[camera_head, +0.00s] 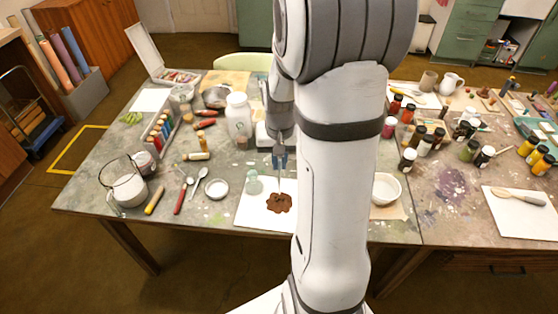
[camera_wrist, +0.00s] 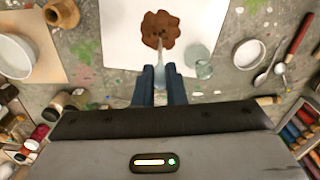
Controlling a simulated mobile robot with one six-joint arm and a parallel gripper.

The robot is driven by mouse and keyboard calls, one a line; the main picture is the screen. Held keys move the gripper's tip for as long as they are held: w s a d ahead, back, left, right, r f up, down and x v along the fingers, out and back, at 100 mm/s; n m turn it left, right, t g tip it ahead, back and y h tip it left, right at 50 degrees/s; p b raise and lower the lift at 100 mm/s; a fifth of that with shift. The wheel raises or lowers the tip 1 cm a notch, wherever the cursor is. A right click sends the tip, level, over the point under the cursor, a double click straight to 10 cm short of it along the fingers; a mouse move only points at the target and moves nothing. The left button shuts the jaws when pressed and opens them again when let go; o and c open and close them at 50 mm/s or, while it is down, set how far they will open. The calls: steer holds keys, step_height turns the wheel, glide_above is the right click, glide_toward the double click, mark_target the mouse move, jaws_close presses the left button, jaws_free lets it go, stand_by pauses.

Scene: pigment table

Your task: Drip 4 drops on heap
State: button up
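The heap (camera_head: 279,203) is a reddish-brown pigment pile on a white sheet (camera_head: 252,215) near the table's front edge. In the wrist view the heap (camera_wrist: 160,29) has dark spots near its middle. My gripper (camera_head: 279,160) points down above the heap. In the wrist view its blue fingers (camera_wrist: 160,84) are shut on a thin, pale, translucent dropper (camera_wrist: 161,53), whose tip reaches toward the heap. Whether the tip touches the heap I cannot tell. A small clear glass jar (camera_head: 253,183) stands just left of the heap; it also shows in the wrist view (camera_wrist: 204,67).
A white dish (camera_head: 217,189), spoons (camera_head: 199,178) and a red-handled tool (camera_head: 180,200) lie to the left. A white bowl (camera_head: 386,188) stands right of my arm. A large white jar (camera_head: 238,115) and several paint bottles stand farther back.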

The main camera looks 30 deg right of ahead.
steer(key=shift+r+p, duration=1.5)
steer(key=shift+r, duration=0.75)
steer(key=shift+f, duration=0.1)
